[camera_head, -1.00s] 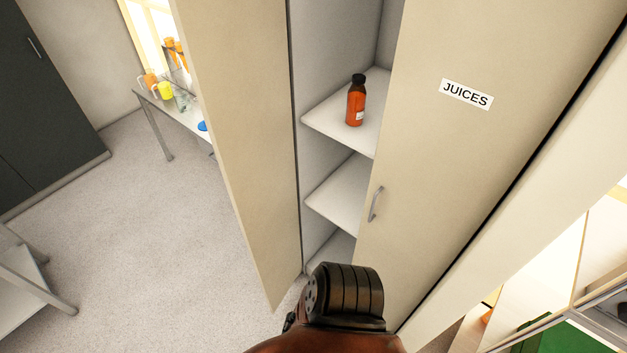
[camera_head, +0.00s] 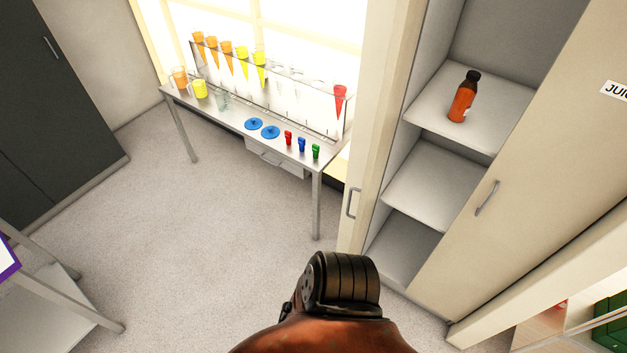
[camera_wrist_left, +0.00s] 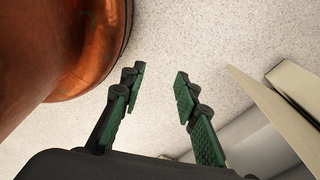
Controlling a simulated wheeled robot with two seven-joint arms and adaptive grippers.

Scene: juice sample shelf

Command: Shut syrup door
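A tall beige cabinet has its left door (camera_head: 378,130) standing open. The door shows as a narrow strip with a grey handle (camera_head: 352,203) near its lower part. No syrup label is visible on it. The right door (camera_head: 530,180) is closed and carries a partly cropped juices label. My left gripper (camera_wrist_left: 157,78) is open and empty in the left wrist view, over the pale floor. A beige panel (camera_wrist_left: 270,115) is right of its fingers, apart from them; I cannot tell which panel it is. My right gripper is not in view.
A bottle (camera_head: 463,98) with orange-red contents stands on the cabinet's upper visible shelf. Another table (camera_head: 60,300) is at lower left. The floor (camera_head: 190,230) between is clear.

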